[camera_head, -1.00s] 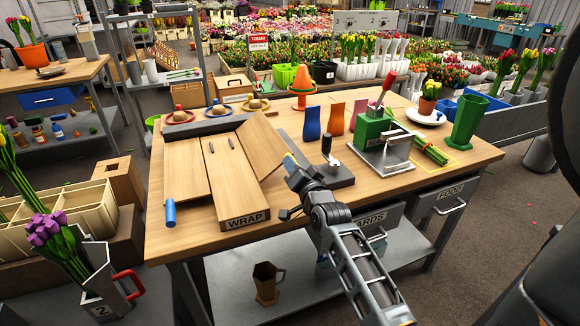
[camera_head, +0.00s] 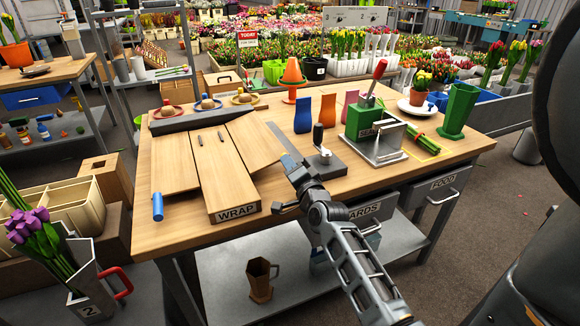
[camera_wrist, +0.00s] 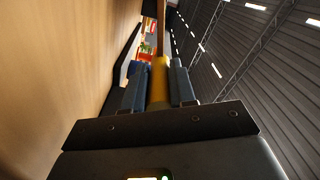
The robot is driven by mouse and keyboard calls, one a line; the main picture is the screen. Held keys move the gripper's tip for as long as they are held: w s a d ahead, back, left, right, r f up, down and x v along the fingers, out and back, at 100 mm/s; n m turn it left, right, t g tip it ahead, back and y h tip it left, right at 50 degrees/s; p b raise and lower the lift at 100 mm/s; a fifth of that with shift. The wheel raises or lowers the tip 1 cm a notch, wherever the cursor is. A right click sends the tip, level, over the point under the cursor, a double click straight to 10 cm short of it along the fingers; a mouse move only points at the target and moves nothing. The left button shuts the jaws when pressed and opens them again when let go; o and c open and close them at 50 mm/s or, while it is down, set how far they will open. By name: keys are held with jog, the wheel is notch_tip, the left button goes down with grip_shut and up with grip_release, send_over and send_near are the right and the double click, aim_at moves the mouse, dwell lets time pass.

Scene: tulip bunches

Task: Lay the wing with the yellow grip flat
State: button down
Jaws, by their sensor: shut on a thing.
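The wrap board (camera_head: 222,175) lies on the bench with its label at the front. The wing with the yellow grip (camera_head: 254,140) is on its right side, slanting with its outer edge raised off the bench. My gripper (camera_head: 290,166) is at that wing's near outer corner. In the wrist view my gripper (camera_wrist: 160,82) is shut on the yellow grip (camera_wrist: 159,88), with a dark finger on each side and the wood of the wing filling the left. The yellow grip is hidden in the head view. The opposite wing (camera_head: 174,165), with a blue grip (camera_head: 157,207), lies flat.
A grey-based tool with a dark handle (camera_head: 319,140) stands just right of the wing. Further right are the green press (camera_head: 364,122), tied stems (camera_head: 424,138) and a green vase (camera_head: 459,110). Coloured paper sleeves (camera_head: 303,112) stand behind.

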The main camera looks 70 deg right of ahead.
jog(key=c, duration=0.9)
grip_release()
jog(key=v, duration=0.6)
jog(key=shift+s+a, duration=0.15)
jog(key=shift+s, duration=0.05)
jog(key=shift+s+a, duration=0.4)
jog(key=shift+a, duration=0.1)
jog(key=shift+c, duration=0.5)
